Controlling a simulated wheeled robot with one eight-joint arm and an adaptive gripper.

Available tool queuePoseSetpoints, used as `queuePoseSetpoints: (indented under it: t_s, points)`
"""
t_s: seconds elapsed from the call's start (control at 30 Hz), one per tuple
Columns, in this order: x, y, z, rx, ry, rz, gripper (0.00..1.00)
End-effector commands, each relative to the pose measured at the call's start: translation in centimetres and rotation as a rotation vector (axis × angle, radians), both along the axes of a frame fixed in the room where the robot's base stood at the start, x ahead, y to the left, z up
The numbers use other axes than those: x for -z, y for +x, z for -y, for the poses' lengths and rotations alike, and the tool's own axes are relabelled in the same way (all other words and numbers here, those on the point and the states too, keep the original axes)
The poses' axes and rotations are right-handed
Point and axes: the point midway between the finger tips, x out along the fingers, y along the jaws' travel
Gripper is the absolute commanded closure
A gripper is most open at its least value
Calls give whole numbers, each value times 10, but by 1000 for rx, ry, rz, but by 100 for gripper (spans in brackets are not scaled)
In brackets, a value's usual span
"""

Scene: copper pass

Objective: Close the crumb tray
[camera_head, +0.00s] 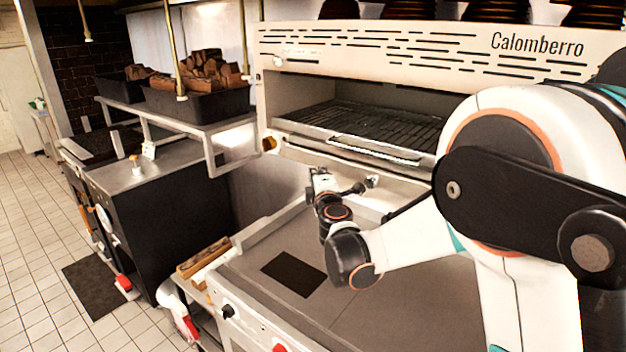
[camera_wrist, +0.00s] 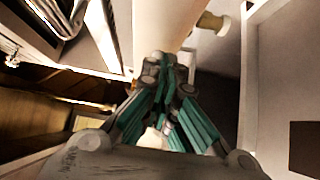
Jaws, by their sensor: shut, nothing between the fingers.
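A cream grill marked Calomberro (camera_head: 535,45) stands over a steel work surface, with a dark wire rack (camera_head: 365,127) in its open front. A pale metal lip (camera_head: 375,151) below the rack appears to be the crumb tray's front; I cannot tell how far out it is. My gripper (camera_head: 318,174) is below the left part of the grill, just under the level of that lip. In the wrist view my gripper (camera_wrist: 166,62) has its teal fingers together and empty, with the tips close to a cream panel (camera_wrist: 165,22). Contact cannot be told.
The steel work surface (camera_head: 350,320) below is mostly bare, with a dark rectangle (camera_head: 294,273) in it. At left, a raised steel shelf (camera_head: 205,128) carries black bins (camera_head: 200,104) of wood. A cream knob (camera_wrist: 213,23) protrudes near my fingers in the wrist view.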

Motion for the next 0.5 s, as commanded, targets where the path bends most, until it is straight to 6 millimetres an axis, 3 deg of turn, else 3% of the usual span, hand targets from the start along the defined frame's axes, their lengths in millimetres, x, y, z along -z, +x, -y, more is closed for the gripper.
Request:
queuePoseSetpoints:
  t_s: [0.37,0.5]
  points:
    - [0,2,2,0,0,0,100]
    - [1,13,9,1,0,0,100]
